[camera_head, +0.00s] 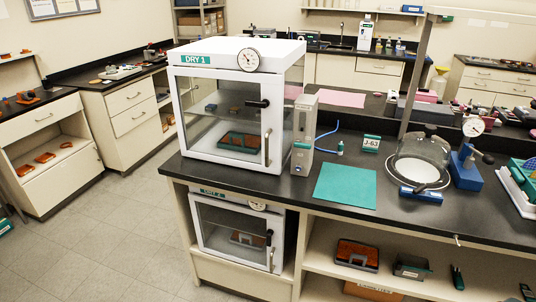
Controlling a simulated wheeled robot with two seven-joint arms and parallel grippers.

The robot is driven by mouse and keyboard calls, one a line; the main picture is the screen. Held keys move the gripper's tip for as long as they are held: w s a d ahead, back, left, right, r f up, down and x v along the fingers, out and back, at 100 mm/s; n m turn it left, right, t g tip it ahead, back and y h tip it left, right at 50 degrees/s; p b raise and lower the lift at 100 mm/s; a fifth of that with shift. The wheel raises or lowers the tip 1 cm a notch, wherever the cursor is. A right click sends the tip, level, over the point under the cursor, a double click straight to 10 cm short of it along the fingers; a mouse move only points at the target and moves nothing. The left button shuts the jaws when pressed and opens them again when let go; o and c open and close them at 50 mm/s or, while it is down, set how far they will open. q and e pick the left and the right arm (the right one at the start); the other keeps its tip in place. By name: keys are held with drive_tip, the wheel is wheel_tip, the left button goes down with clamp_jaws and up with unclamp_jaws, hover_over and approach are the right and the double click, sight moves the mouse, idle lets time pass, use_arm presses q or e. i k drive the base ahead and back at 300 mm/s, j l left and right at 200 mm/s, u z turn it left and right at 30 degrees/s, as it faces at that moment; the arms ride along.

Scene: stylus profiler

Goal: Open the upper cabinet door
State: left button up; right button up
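The upper cabinet (290,70), a white dry box labelled DRY 1, stands on the black bench left of the middle. Its clear front door (218,108) appears shut in its white frame. A black latch (257,103) and a vertical handle (267,148) are on the door's right side. A green and brown tray (240,141) shows inside through the clear panel. A similar lower cabinet (230,218), labelled DRY 2, sits below the bench top and also appears shut. Neither of my grippers is in view.
A grey box unit (304,137) stands close to the cabinet's right side, with a blue tube. A green mat (345,185), a glass dome (421,158) and a blue gauge stand (465,165) are further right. The floor (100,240) left of the bench is clear.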

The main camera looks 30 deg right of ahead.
sight(271, 85)
drive_tip(key=i+l, duration=0.2)
drive_tip(key=i, duration=0.3)
drive_tip(key=z, duration=1.55)
